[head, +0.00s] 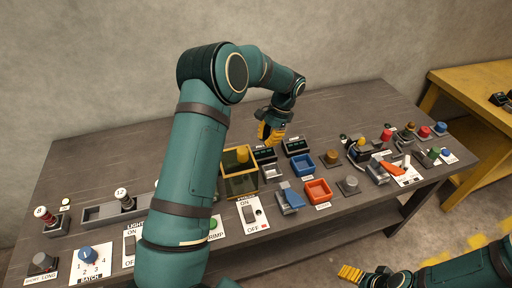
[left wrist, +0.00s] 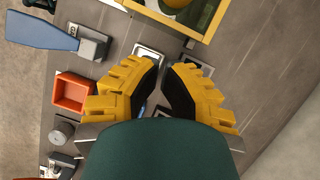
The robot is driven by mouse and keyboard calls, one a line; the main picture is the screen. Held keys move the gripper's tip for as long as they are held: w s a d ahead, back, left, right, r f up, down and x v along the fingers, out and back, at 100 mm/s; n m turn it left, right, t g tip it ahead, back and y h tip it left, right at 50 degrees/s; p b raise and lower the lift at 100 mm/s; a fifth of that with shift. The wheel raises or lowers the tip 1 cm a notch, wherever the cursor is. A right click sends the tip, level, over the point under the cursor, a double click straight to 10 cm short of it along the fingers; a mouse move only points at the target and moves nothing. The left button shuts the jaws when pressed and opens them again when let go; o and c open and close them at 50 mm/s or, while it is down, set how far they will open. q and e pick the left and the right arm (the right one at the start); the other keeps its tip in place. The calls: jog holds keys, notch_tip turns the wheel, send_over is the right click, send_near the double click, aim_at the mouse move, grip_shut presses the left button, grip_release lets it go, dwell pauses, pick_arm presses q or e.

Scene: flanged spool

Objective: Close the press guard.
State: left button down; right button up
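The press guard (head: 225,188) is a yellow-framed box with see-through amber panels, near the middle of the bench. A yellow rounded part (head: 243,154) shows at its top. I cannot tell how far the guard stands open. In the left wrist view part of its yellow frame (left wrist: 168,22) shows at the top edge, beyond my fingertips. My left gripper (head: 270,134) hangs behind and right of the guard, apart from it. Its fingertips (left wrist: 163,68) are drawn close together with nothing between them. My right gripper (head: 352,273) is low at the bottom edge, away from the guard.
A blue bin (head: 302,162) and an orange bin (head: 317,191) stand right of the guard. A blue-flapped device (head: 290,198) and an ON/OFF switch panel (head: 251,214) are in front. Several knobs and buttons crowd the bench's right end. The back strip of the bench (head: 340,115) is clear.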

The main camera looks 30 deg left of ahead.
aim_at(251, 158)
pick_arm(q)
jog(key=shift+s+a+f, duration=0.2)
jog(key=shift+s+a, duration=0.15)
jog(key=shift+s, duration=0.3)
jog(key=shift+s+a+f, duration=0.15)
jog(key=shift+s+a, duration=0.15)
jog(key=shift+s, duration=0.4)
jog(key=shift+s+a+f, duration=0.2)
jog(key=shift+s+a, duration=0.15)
jog(key=shift+s, duration=0.3)
jog(key=s+a, duration=0.8)
jog(key=s, duration=0.2)
jog(key=shift+a+p, duration=0.3)
